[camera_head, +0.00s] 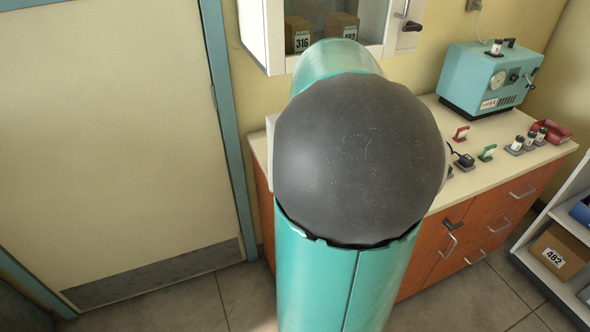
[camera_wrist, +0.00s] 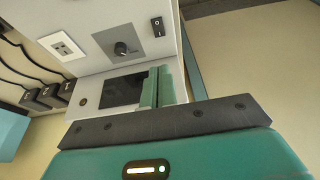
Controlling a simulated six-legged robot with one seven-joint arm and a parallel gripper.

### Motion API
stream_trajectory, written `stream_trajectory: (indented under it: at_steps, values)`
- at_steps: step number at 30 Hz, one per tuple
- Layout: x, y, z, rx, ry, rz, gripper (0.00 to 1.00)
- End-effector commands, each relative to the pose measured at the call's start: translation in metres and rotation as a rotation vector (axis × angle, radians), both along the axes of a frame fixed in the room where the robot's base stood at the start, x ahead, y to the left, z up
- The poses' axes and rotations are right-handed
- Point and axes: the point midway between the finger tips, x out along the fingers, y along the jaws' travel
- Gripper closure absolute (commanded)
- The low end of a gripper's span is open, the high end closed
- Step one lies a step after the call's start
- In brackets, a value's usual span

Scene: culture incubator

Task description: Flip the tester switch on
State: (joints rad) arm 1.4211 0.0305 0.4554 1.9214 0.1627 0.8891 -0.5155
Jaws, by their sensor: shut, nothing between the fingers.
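In the wrist view, a pale panel carries a small black rocker switch (camera_wrist: 157,26) marked with O and I at its top right. I take this to be the tester switch; I cannot tell which way it is set. A black knob (camera_wrist: 122,49) on a grey plate, a white socket (camera_wrist: 62,46) and a dark screen (camera_wrist: 122,91) share the panel. My gripper (camera_wrist: 159,82) is shut and empty, its teal fingers in front of the panel by the screen, below the switch in the picture. In the head view my arm hides the gripper and the panel.
Black plugs (camera_wrist: 37,98) with cables are left of the panel. In the head view, a turquoise device (camera_head: 490,80), small bottles (camera_head: 529,139) and a red tray (camera_head: 553,131) stand on the counter (camera_head: 487,175). A wall cabinet (camera_head: 262,35) hangs above; a shelf with boxes is right.

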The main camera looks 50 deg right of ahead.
Motion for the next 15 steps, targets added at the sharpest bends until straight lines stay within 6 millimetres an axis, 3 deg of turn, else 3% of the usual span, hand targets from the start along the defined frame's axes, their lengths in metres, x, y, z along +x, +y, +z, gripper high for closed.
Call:
stream_trajectory:
  at_steps: [7, 15]
  values:
    - [0.005, -0.002, -0.016, 0.004, 0.001, 0.0, 1.0]
    - [0.021, -0.01, -0.064, 0.005, 0.0, 0.0, 1.0]
